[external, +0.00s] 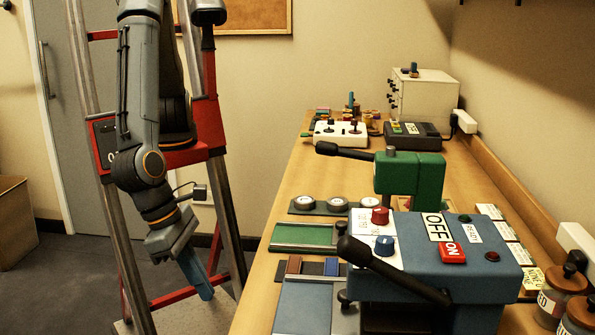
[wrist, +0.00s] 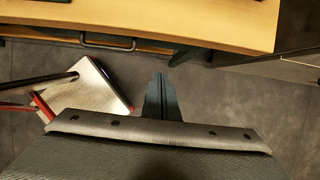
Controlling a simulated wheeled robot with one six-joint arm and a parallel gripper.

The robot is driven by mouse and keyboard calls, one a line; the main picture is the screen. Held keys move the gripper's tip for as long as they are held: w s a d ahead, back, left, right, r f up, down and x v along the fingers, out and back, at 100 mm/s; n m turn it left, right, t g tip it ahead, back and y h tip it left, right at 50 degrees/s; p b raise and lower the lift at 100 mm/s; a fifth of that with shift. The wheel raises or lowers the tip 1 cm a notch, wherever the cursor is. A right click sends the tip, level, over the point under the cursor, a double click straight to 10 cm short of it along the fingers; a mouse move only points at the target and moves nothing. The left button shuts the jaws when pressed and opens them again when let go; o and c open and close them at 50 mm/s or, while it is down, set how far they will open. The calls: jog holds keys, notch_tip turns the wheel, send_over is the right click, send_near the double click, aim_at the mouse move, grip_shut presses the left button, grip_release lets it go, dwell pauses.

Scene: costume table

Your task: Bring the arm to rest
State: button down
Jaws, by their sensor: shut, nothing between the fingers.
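My gripper (external: 201,281) hangs at the end of my arm, left of the table and pointing down with a slight tilt. Its blue-grey fingers are together with nothing between them. In the wrist view the shut fingers (wrist: 161,98) show over grey floor, in front of the table's edge. My arm is folded down beside the red frame in the external view, clear of the tabletop.
The wooden table (external: 285,190) holds a blue machine (external: 480,275) with a black lever, a green machine (external: 425,175) and a white control box (external: 340,134). A drawer handle (wrist: 107,42) shows under the table edge. A cardboard box (external: 14,225) stands at far left.

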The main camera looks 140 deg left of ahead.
jog(key=s+a+r+n+g+h, duration=0.2)
jog(key=s+a+n, duration=1.4)
jog(key=n, duration=1.1)
jog(key=s+r+h, duration=0.1)
jog(key=s+r, duration=0.1)
jog(key=s, duration=0.1)
jog(key=shift+a+g, duration=0.3)
jog(key=shift+a, duration=0.1)
jog(key=shift+s+r, duration=0.1)
jog(key=shift+r, duration=0.05)
